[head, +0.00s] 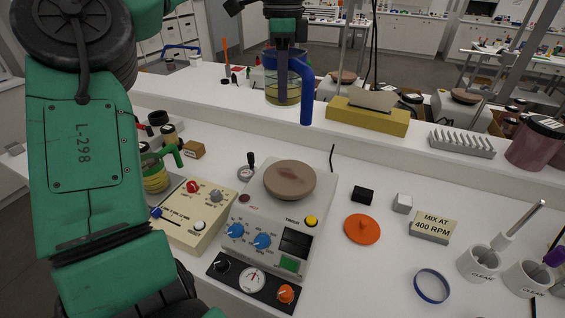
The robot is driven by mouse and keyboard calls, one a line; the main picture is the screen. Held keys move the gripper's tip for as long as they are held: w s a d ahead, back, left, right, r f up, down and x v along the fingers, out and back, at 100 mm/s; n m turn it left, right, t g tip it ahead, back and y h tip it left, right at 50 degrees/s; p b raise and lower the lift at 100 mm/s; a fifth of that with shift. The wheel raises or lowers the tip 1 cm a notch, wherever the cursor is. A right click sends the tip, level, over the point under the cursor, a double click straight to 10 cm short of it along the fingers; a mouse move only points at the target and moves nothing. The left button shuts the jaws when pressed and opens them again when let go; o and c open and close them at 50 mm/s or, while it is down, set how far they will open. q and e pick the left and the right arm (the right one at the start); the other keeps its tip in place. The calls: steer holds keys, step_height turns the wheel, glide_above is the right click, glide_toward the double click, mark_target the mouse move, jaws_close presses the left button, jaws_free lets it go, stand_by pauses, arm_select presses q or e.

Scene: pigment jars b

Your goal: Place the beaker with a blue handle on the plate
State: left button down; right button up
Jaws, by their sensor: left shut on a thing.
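The beaker with a blue handle (283,93) is a clear vessel with yellowish liquid low inside, upright at the upper middle of the head view. Its blue handle (306,97) is on its right side. My left gripper (283,67) points down from the top edge and is shut on the beaker, with a dark finger overlapping its wall. The beaker appears behind and above the plate (290,180), a bare brown disc on top of a grey stirrer with blue knobs. Its height above the white ledge is hard to tell. My right gripper is not in view.
A green-handled beaker (156,178) stands at the left, partly behind my arm. A beige control box (196,215) is beside the stirrer. A yellow block (367,115) sits on the ledge (225,100). An orange disc (362,229), blue ring (432,286) and sign (433,225) lie right.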

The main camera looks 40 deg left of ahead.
arm_select(q)
steer(key=f+p, duration=0.3)
steer(key=f, duration=1.5)
steer(key=shift+d+f, duration=0.15)
steer(key=shift+d, duration=0.05)
steer(key=shift+a+f, duration=0.15)
steer(key=shift+f+b, duration=0.15)
steer(key=shift+b, duration=0.15)
steer(key=c, duration=1)
jaws_free()
steer(key=shift+s, duration=0.1)
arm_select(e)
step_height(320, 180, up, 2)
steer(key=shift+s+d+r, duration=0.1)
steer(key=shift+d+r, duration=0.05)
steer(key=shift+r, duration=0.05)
